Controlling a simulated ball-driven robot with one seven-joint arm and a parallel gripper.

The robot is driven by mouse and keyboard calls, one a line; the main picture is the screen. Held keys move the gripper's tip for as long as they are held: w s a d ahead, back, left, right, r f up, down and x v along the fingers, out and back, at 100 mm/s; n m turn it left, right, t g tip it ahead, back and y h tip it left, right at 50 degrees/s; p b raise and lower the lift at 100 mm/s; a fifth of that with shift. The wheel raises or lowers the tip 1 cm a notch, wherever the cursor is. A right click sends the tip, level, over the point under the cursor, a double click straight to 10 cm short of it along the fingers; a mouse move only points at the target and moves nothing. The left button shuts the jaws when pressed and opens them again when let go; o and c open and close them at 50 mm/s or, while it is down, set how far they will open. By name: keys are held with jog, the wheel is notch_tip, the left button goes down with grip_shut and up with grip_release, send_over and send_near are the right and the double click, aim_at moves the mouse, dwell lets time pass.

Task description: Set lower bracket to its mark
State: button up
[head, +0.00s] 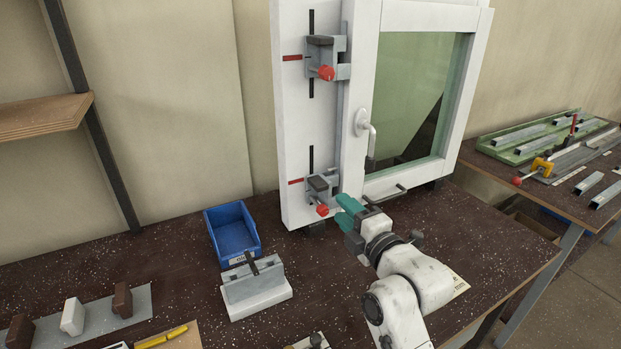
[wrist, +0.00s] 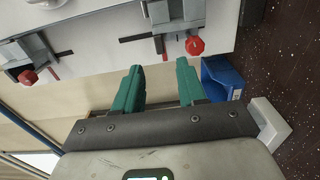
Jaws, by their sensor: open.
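The lower bracket (head: 318,186) is a grey clamp with a dark pad and a red knob (head: 322,210), on the white profile's vertical slot. Its red mark (head: 295,182) lies to its left, about level with the dark pad, so the bracket's middle appears slightly below the mark. In the wrist view the lower bracket (wrist: 178,14) lies beyond my fingers, its red knob (wrist: 194,45) just past the right fingertip. My gripper (head: 347,211) has teal fingers and is close to the right of the knob. It is open and empty in the wrist view (wrist: 160,66).
The upper bracket (head: 325,60) sits at its own red mark (head: 292,57). A window handle (head: 366,130) sticks out above right of my gripper. A blue bin (head: 233,236) and a grey block on a white base (head: 254,287) stand on the bench, lower left.

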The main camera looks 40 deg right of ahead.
aim_at(323, 189)
jog(key=p+x, duration=0.1)
jog(key=x, duration=1)
jog(key=shift+p, duration=0.35)
grip_shut()
